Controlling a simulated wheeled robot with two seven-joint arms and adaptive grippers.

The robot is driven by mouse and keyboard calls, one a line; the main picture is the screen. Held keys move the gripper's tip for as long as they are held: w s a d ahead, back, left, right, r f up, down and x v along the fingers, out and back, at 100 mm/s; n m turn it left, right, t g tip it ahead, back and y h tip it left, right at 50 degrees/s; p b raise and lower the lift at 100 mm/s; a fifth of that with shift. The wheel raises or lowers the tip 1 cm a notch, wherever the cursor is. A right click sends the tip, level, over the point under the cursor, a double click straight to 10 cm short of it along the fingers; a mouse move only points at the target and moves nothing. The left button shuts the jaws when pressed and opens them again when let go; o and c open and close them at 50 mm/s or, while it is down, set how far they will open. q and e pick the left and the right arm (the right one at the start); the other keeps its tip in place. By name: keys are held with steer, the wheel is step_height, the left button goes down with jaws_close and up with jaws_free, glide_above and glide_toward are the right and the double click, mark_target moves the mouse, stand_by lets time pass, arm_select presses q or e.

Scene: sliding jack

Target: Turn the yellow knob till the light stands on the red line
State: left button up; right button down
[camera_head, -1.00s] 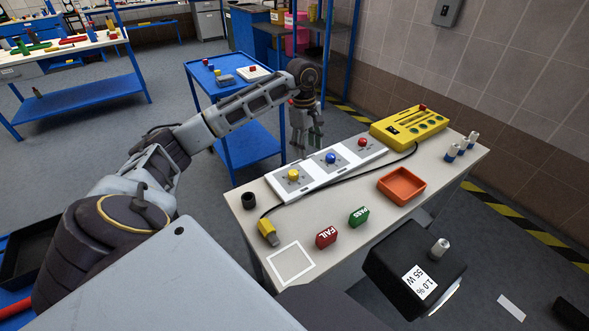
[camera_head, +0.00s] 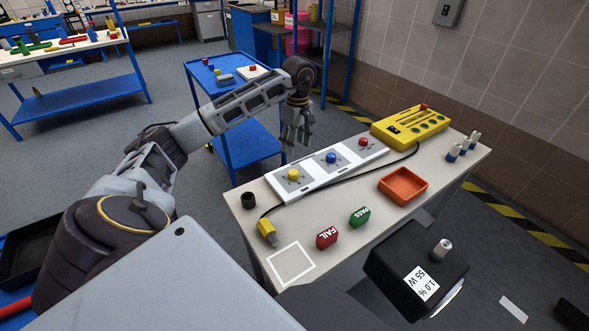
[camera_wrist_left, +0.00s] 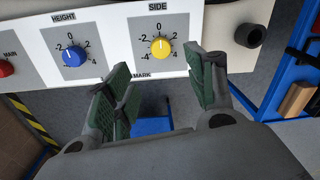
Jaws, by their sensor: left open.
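The yellow knob (camera_head: 293,175) is on the left end of a white panel (camera_head: 312,176) on the table. In the left wrist view the yellow knob (camera_wrist_left: 160,47) sits under the word SIDE, on a dial marked from -4 to 4. My left gripper (camera_head: 295,138) is open and empty, behind the panel in the head view. In the left wrist view its green-padded fingers (camera_wrist_left: 163,80) are apart, with the knob showing between and just beyond their tips, not held. I cannot make out the light or the red line. My right gripper is not in view.
A blue knob (camera_head: 331,158) and a red button (camera_head: 363,141) share the panel. A yellow box (camera_head: 409,125), an orange tray (camera_head: 403,185), red FAIL (camera_head: 327,237) and green PASS (camera_head: 359,216) blocks, and a black cylinder (camera_head: 248,200) stand on the table. A cable runs along the panel's front.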

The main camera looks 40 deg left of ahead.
mark_target(294, 173)
arm_select(q)
steer(key=f, duration=0.6)
steer(key=f+b, duration=0.1)
steer(key=f, duration=0.3)
steer(key=shift+s+f, duration=0.1)
steer(key=shift+s, duration=0.2)
steer(key=shift+f, duration=0.9)
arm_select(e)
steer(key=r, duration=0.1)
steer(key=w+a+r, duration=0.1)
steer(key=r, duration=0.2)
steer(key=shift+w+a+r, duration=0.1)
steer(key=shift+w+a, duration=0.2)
arm_select(q)
steer(key=shift+c, duration=1)
steer(key=c, duration=0.8)
steer(key=shift+c, duration=0.2)
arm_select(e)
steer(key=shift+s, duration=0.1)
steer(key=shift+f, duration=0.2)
